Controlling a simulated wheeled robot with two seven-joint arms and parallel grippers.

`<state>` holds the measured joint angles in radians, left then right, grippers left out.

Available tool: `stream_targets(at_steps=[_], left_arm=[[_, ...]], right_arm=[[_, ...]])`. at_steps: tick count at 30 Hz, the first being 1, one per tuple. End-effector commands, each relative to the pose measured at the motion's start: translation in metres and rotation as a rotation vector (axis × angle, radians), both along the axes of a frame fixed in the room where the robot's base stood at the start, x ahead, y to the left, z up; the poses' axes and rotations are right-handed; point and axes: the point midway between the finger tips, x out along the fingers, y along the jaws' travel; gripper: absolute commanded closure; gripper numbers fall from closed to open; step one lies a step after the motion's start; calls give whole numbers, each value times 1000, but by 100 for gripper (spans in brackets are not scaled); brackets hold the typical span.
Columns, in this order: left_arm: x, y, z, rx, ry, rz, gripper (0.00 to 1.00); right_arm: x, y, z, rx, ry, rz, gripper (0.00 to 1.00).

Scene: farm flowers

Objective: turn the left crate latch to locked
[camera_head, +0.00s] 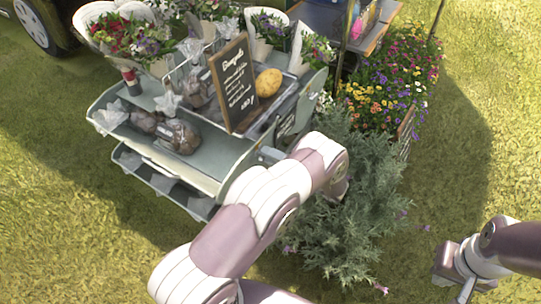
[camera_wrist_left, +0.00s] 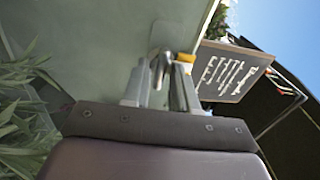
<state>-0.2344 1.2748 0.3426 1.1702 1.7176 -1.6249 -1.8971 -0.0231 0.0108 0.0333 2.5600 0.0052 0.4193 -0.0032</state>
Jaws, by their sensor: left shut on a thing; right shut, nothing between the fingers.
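In the head view my left gripper (camera_head: 265,156) is at the right end of the grey-green flower stand (camera_head: 205,185), and the latch is not discernible there. My right gripper (camera_head: 466,290) is shut and empty over the grass at the lower right, partly cut off by the frame.
A framed chalkboard sign (camera_head: 232,84) stands on the stand near my left gripper, beside a yellow round item (camera_head: 268,82) and wrapped brown goods (camera_head: 178,136). A bushy green plant (camera_head: 345,215) is close to my left arm. Open grass (camera_head: 70,220) lies at left.

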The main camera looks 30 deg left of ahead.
Motion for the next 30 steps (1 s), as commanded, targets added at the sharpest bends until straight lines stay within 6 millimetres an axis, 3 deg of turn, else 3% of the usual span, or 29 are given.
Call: stream_targets(at_steps=[18,19,21,30], left_arm=[[0,-1,-1,2,40,-2,100],[0,-1,-1,2,40,-2,69],[0,-1,-1,2,40,-2,50],[0,-2,0,3,39,-1,50]], right_arm=[[0,0,0,0,0,0,100],[0,0,0,0,0,0,100],[0,0,0,0,0,0,100],[0,0,1,0,0,0,100]])
